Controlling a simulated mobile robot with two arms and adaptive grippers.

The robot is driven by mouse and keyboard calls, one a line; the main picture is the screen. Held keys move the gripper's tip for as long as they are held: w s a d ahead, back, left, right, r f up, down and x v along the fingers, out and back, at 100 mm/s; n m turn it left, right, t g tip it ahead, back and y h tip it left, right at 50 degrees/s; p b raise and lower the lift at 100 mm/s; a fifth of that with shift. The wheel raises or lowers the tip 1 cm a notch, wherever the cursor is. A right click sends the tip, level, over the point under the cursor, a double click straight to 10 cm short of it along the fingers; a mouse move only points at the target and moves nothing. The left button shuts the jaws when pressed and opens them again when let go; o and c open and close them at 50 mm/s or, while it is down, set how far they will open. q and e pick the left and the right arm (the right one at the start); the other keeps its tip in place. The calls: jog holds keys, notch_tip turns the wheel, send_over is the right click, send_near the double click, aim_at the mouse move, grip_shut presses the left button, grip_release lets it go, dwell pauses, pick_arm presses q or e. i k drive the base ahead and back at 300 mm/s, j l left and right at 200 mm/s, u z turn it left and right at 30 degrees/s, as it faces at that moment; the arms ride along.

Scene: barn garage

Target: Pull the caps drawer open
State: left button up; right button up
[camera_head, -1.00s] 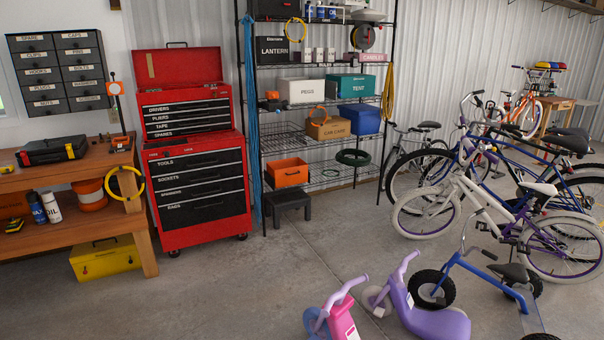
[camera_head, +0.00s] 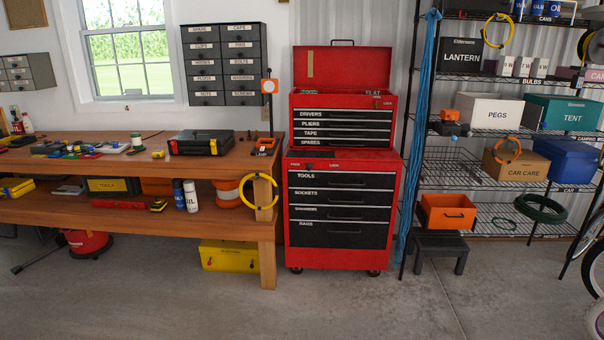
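A dark grey small-parts cabinet (camera_head: 223,64) hangs on the white wall above the workbench. It has two columns of drawers with pale labels. The drawer labelled CAPS (camera_head: 240,32) is at the top of the right column, beside one whose label seems to read SPARE (camera_head: 204,32). The CAPS drawer front appears flush with the others, so it looks shut. Some lower labels are too small to read surely. Neither of my grippers shows in the head view.
The wooden workbench (camera_head: 120,197) stands below the cabinet, with a black toolbox (camera_head: 200,143) on top. An orange-headed post (camera_head: 269,88) stands by the cabinet's right edge. The red tool chest (camera_head: 341,258) is to the right. Concrete floor in front is clear.

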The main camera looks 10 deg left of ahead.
aim_at(232, 33)
jog(key=i+u, duration=0.25)
jog(key=i, duration=1.9)
